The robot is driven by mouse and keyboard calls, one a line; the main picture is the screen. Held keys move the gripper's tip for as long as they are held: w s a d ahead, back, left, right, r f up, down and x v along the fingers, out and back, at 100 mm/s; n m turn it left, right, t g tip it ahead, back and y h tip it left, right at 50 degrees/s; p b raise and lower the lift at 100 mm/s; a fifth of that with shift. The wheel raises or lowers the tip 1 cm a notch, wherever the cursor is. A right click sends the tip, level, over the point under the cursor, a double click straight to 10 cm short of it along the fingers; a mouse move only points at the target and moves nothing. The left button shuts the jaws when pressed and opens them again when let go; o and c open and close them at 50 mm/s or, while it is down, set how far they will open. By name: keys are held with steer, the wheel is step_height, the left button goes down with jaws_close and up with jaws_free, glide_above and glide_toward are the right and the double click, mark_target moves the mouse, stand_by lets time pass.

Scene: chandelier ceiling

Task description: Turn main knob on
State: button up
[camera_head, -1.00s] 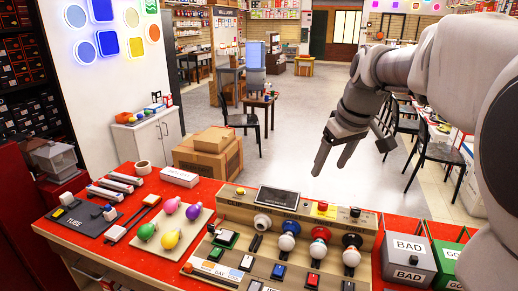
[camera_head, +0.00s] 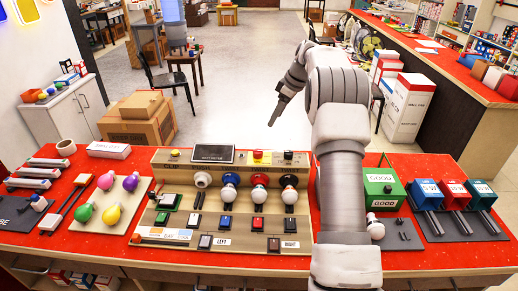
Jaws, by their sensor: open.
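The beige control panel (camera_head: 222,228) stands on the red counter, with a dark screen (camera_head: 212,154) at its raised back. A small dark knob (camera_head: 288,156) sits at the right end of the back strip, right of a red button on a yellow base (camera_head: 257,156). A small yellowish control (camera_head: 175,153) sits at the left end. The labels are too small to read, so I cannot tell which one is the main knob. My gripper (camera_head: 273,119) is open and empty, seen nearly side-on. It points down, in the picture above the panel's back edge, touching nothing.
Several bulbs (camera_head: 229,188) stand in a row on the panel, above coloured switches. Loose coloured bulbs (camera_head: 112,216) lie on a board at left. A green box (camera_head: 383,188) and blue and red bins (camera_head: 454,194) stand at right. My arm covers the counter right of the panel.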

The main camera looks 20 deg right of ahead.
mark_target(258, 151)
steer(key=p+x, duration=0.1)
steer(key=x, duration=1.6)
steer(key=shift+w+a+f+p, duration=0.1)
steer(key=shift+w+f+p, duration=0.05)
steer(key=shift+f+p, duration=0.25)
steer(key=shift+c, duration=0.3)
jaws_close()
